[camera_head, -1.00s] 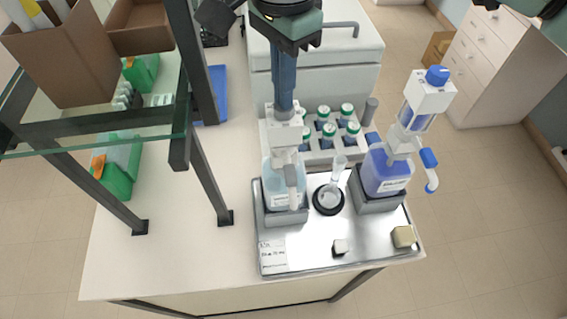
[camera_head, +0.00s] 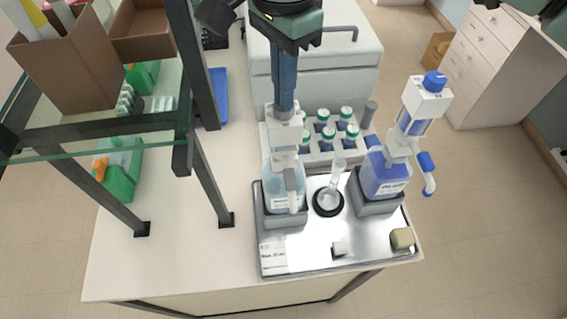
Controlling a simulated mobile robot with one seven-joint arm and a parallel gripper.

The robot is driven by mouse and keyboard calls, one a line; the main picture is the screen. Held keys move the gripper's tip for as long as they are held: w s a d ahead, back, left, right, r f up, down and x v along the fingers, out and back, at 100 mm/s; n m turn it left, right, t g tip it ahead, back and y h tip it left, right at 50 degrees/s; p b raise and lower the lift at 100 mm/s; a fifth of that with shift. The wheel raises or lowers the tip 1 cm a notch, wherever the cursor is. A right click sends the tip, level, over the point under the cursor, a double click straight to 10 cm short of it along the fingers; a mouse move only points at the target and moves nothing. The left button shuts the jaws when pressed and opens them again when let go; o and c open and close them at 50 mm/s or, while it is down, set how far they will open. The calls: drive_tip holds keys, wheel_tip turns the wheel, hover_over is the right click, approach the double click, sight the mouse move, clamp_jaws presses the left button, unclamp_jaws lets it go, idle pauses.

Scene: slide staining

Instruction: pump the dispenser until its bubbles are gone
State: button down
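The left dispenser (camera_head: 284,190) is a bottle of pale blue liquid with a white pump head (camera_head: 284,135) and a spout at its front, standing upright in a grey holder on a metal tray (camera_head: 300,255). My gripper (camera_head: 284,108) points straight down at the top of this head and seems to touch it. Its fingers look like one narrow blue-grey column, so their gap is hidden. The right dispenser (camera_head: 385,175) holds deep blue liquid and has a tall clear cylinder, a white top and a blue knob. Bubbles are too small to make out in either dispenser.
A small glass flask (camera_head: 329,195) stands on a black ring between the dispensers. A rack of green-capped bottles (camera_head: 325,140) is behind. A glass shelf with dark posts (camera_head: 206,170) stands to the left. A beige block (camera_head: 402,238) and a white cube (camera_head: 339,248) lie at the tray's front.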

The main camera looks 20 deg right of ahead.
drive_tip(key=shift+r+p, duration=1.45)
drive_tip(key=shift+r, duration=0.8)
wheel_tip(320, 180, up, 5)
drive_tip(key=p, duration=0.3)
drive_tip(key=shift+p, duration=0.4)
